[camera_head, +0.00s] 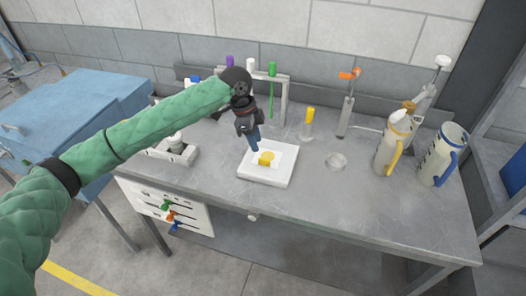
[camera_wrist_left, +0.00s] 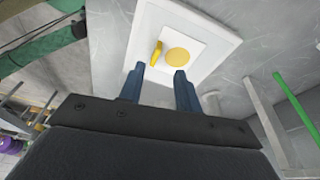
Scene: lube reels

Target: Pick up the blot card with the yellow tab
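The blot card (camera_head: 275,153) is white with a yellow round spot and a raised yellow tab (camera_head: 264,162). It lies on a white tray (camera_head: 267,178) on the workbench. In the left wrist view the card (camera_wrist_left: 188,38), its tab (camera_wrist_left: 156,53) and the tray (camera_wrist_left: 229,36) show beyond the fingertips. My left gripper (camera_head: 255,150) points down just above the card, close to the tab. In the left wrist view its two blue fingers (camera_wrist_left: 159,72) are apart, with nothing between them. My right gripper is not in view.
A rack with a green-topped tool (camera_head: 271,88) stands behind the gripper. Two jugs (camera_head: 393,145) (camera_head: 443,155) stand farther right. The bench front (camera_head: 340,222) is clear.

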